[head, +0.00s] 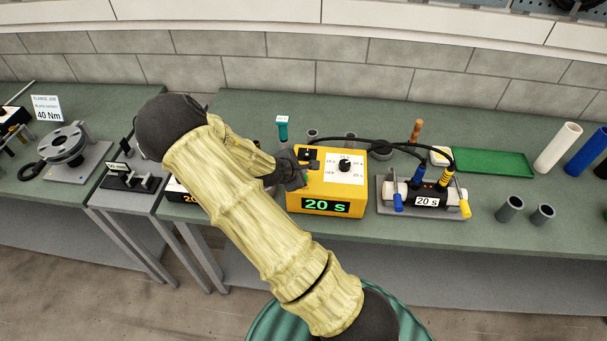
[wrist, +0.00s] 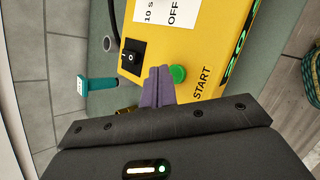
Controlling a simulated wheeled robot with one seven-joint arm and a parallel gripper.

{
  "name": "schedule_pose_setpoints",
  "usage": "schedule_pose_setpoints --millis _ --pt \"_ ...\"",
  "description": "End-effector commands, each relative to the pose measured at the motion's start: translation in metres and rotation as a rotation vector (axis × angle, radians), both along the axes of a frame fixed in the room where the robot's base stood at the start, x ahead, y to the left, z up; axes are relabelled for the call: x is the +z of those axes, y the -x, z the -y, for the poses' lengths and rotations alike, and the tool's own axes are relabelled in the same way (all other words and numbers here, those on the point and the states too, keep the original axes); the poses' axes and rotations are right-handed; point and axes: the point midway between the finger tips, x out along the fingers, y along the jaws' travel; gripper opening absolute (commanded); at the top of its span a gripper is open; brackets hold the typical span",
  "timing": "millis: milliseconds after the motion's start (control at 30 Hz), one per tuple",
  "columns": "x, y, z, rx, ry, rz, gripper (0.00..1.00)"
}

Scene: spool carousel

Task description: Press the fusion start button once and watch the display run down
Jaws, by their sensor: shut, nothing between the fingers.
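The yellow fusion control box (head: 355,189) stands on the green bench. Its front display (head: 326,205) reads "20 s" in green. In the wrist view, the green start button (wrist: 178,73) sits on the box's top, near the printed word START. My gripper (head: 302,168) is over the left part of the box top. A black rocker switch (wrist: 131,57) and a dial (head: 344,165) are also on top.
A teal-handled tool (head: 282,130) stands behind the box. Grey cups (head: 509,208), a green tray (head: 495,163) and a white pipe (head: 558,147) are to the right.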

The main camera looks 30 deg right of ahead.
Motion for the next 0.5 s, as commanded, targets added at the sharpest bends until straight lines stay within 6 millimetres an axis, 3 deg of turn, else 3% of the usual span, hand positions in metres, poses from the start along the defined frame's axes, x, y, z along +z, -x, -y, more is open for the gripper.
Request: schedule_pose_setpoints --millis 267,500 --pt "0.001 0.0 0.0 0.0 0.0 0.0 0.0" --pt "0.02 0.0 0.0 0.001 0.0 -0.001 0.0"
